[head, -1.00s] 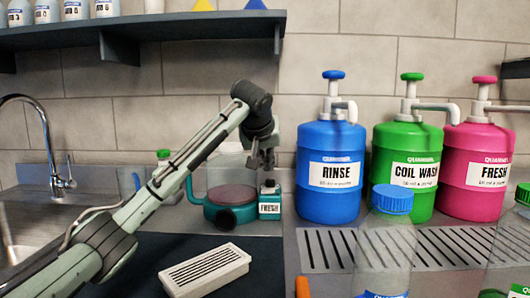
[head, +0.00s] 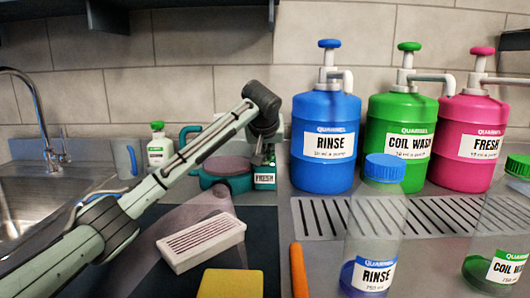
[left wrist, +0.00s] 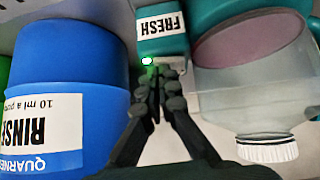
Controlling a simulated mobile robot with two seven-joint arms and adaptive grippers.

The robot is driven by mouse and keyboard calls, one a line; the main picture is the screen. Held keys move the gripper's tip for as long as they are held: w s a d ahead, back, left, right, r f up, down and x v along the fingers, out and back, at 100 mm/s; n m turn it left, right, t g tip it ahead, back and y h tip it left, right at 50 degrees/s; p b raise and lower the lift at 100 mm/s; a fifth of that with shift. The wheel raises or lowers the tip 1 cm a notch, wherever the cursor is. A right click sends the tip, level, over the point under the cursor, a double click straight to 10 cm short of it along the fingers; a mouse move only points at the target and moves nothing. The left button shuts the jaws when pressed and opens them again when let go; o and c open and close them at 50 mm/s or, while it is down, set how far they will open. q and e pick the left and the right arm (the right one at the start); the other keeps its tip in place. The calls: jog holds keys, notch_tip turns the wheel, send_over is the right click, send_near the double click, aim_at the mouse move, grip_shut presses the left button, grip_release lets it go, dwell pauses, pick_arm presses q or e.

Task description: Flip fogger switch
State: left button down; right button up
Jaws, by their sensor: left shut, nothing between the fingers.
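The fogger is a teal unit with a round base (head: 222,172) and a small box labelled FRESH (head: 264,180) beside it, against the back wall. In the left wrist view the FRESH box (left wrist: 160,44) is at top centre, and the clear tank (left wrist: 235,100) is at right. My left gripper (head: 262,160) is shut and empty, pointing down just above the FRESH box. In the left wrist view its fingertips (left wrist: 157,72) are together close to the box, beside a small bright white spot with a green glow. I cannot tell whether they touch the switch. My right gripper is not in view.
Blue RINSE (head: 325,115), green COIL WASH (head: 398,125) and pink FRESH (head: 472,120) pump jugs stand right of the fogger. A white vent grille (head: 200,242), yellow sponge (head: 230,284) and clear bottle (head: 375,235) are in front. A sink (head: 40,195) is at left.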

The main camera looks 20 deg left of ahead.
pick_arm(q)
jog(key=shift+a+f, duration=0.2)
jog(key=shift+a, duration=0.1)
